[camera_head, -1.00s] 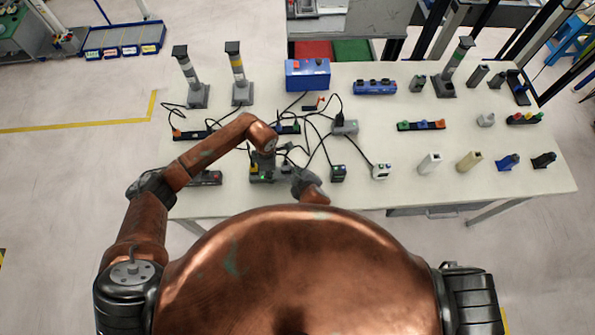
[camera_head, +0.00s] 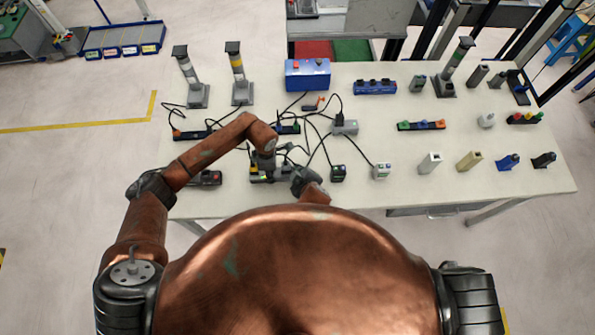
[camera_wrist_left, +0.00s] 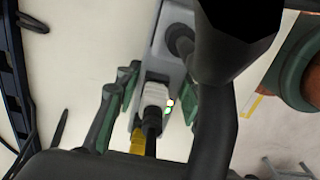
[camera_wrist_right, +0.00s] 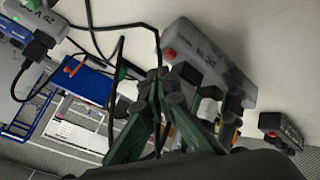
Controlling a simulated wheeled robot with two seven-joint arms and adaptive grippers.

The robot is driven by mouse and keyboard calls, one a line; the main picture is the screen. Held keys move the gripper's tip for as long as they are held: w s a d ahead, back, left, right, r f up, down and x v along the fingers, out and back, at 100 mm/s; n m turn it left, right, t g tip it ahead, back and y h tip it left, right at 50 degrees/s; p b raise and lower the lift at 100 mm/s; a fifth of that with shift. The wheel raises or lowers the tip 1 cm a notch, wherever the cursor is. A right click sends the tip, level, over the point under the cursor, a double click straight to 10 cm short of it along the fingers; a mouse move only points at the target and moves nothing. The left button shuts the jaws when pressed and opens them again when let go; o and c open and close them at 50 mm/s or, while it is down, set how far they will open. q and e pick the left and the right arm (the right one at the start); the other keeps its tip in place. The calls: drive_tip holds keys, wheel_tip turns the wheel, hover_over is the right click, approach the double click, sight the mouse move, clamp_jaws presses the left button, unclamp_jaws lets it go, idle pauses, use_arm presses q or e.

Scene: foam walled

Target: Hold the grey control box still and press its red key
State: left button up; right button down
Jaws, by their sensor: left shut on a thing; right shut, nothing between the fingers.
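The grey control box (camera_wrist_right: 215,62) lies on the table in the right wrist view, with lettering on its face and a red key (camera_wrist_right: 170,53) near one end. In the left wrist view the box (camera_wrist_left: 172,68) is between the fingers of my left gripper (camera_wrist_left: 152,92), which is shut on it. A pale plug with a dark cable sits on the box there. My right gripper (camera_wrist_right: 160,74) is shut and empty, its tips close beside the red key; I cannot tell if they touch. In the head view my right gripper (camera_head: 296,176) is just right of my left gripper (camera_head: 263,165), which hides much of the box.
Black cables loop across the table behind the box. A small dark box (camera_head: 338,173) and a white one (camera_head: 381,171) stand to the right. A blue box (camera_head: 307,75) is at the back. The table's front right has some clear room.

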wheel_tip(320, 180, up, 5)
idle(0.8)
idle(0.4)
use_arm(q)
drive_tip(key=o, duration=1.4)
